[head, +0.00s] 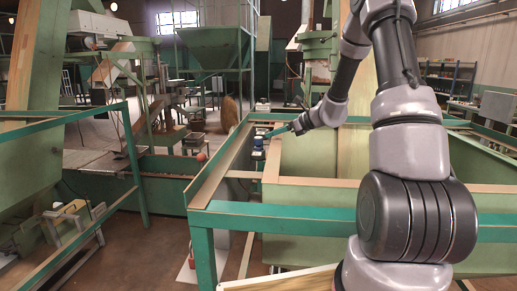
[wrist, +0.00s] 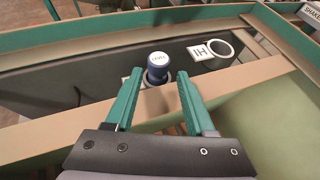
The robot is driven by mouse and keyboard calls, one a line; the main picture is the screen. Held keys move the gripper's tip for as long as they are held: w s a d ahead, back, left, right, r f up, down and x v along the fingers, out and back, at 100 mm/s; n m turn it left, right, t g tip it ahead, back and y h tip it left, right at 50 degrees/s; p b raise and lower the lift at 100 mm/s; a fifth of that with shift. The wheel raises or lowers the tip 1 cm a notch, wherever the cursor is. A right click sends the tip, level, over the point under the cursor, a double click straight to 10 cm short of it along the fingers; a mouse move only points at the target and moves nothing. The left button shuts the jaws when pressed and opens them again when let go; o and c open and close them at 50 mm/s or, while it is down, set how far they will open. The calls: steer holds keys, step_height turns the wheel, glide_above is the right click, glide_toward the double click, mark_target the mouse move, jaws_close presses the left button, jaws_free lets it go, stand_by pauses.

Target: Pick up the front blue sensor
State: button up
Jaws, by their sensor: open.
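My gripper (head: 268,134) reaches in from the right, close to the sensor. In the wrist view my gripper (wrist: 159,76) is open, with one teal finger on each side of the line to the sensor. The sensor appears near the fingertips, and I cannot tell whether it is between them. Nothing is held.
A white plate marked HI (wrist: 200,49) with a round hole lies right of the sensor. A wooden ledge (wrist: 215,86) crosses under the fingers. A teal rail (head: 300,217) runs along the hopper's near side. Another small device (head: 262,104) stands farther back.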

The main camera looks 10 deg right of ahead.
mark_target(260, 138)
steer(key=x, duration=0.5)
steer(key=shift+w+a+f, duration=0.15)
steer(key=shift+a, duration=0.2)
steer(key=shift+c, duration=0.2)
jaws_close()
